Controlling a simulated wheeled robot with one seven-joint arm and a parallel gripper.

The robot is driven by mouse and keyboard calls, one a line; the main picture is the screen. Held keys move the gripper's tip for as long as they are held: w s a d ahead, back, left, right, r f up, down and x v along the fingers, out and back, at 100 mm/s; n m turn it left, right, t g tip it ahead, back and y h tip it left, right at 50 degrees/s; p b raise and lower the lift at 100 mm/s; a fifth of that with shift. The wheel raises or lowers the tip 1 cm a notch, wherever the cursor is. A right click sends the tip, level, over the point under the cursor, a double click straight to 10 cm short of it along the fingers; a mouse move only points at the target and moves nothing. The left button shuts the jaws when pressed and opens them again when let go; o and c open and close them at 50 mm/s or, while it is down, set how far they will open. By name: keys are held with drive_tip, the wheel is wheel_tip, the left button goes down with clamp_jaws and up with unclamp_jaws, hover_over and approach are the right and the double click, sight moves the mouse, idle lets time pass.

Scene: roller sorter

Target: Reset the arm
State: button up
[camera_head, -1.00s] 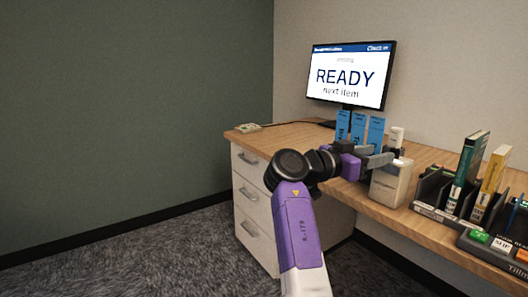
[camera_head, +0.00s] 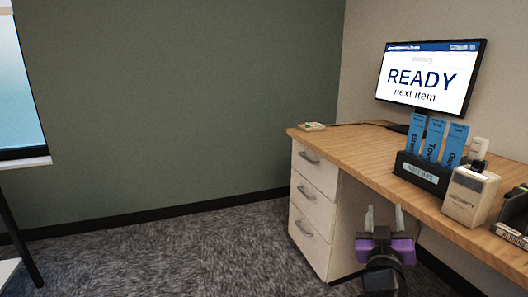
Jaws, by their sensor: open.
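My gripper (camera_head: 384,213) is at the lower right of the head view, in front of the desk's underside. Its two grey fingers point up and stand apart, with nothing between them. Its purple body and black wrist show below, and the rest of my arm is out of the frame. The fingers are below the edge of the wooden desk (camera_head: 362,148) in the picture, and do not appear to touch anything.
A monitor (camera_head: 431,76) reading "READY next item" stands on the desk. A black holder with blue slips (camera_head: 423,172) and a beige box marked "SECURITY" (camera_head: 470,195) are near the front edge. White drawers (camera_head: 315,205) stand left of my gripper. Carpet (camera_head: 200,245) is open at left.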

drive_tip(key=s+a+f+n+t+y, duration=0.1)
drive_tip(key=s+a+f+n+y, duration=0.25)
drive_tip(key=s+f, duration=0.5)
drive_tip(key=s+a+f+m+g+y, duration=0.1)
drive_tip(key=s+a+f, duration=0.15)
drive_tip(key=s, duration=1.25)
drive_tip(key=s+a+f+m+g+y, duration=0.1)
drive_tip(key=s+f+g+y, duration=0.15)
drive_tip(key=s, duration=1.15)
drive_tip(key=s+a+f+m+g+y, duration=0.1)
drive_tip(key=s+a+f, duration=0.15)
drive_tip(key=s, duration=1.25)
wheel_tip(320, 180, up, 29)
drive_tip(key=p, duration=2.9)
drive_tip(key=shift+w+d, duration=0.35)
drive_tip(key=shift+d, duration=0.1)
